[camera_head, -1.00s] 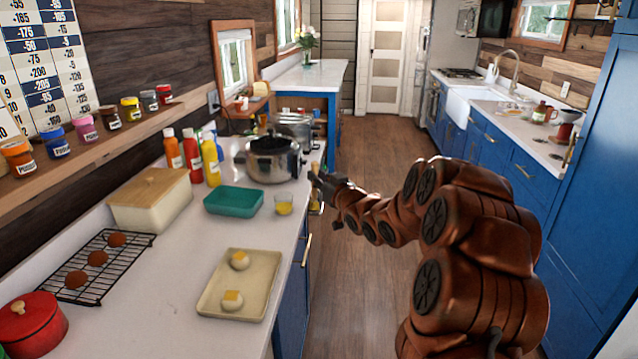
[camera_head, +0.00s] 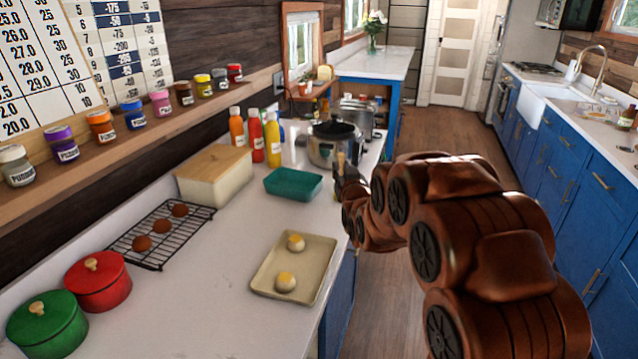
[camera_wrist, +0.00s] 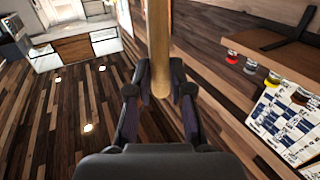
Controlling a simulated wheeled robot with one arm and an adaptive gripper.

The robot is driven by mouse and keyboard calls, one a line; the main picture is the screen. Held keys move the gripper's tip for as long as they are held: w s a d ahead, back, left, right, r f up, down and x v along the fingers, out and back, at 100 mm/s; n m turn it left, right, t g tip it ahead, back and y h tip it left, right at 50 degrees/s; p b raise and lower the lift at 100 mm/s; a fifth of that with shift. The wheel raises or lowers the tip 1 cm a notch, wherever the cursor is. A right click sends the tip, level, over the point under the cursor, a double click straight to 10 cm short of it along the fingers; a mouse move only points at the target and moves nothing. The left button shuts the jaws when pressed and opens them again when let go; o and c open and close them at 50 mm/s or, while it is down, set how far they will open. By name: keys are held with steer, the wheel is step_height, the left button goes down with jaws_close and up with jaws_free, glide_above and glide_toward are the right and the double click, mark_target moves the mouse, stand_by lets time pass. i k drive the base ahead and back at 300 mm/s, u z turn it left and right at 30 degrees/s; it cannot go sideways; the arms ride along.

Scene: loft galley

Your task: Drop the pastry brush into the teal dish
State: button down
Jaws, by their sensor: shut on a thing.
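The teal dish (camera_head: 293,190) is a shallow rectangular tray on the white counter, and it looks empty. My gripper (camera_head: 346,183) is just right of the dish in the head view, over the counter's edge side. In the wrist view my gripper (camera_wrist: 164,85) is shut on a pale wooden handle, which I take as the pastry brush (camera_wrist: 159,35). The brush (camera_head: 341,162) shows small and upright above the gripper in the head view. Its bristle end cannot be made out.
A steel pot (camera_head: 332,149) stands behind the dish, with sauce bottles (camera_head: 255,138) and a bread box (camera_head: 214,178) to its left. A baking tray (camera_head: 262,280) with two buns lies in front. A cooling rack (camera_head: 150,252) and red pot (camera_head: 98,283) stand left.

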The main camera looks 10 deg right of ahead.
mark_target(298, 187)
steer(key=z, duration=1.7)
steer(key=i, duration=3.7)
steer(key=u, duration=4.55)
steer(key=i, duration=0.55)
steer(key=u, duration=0.05)
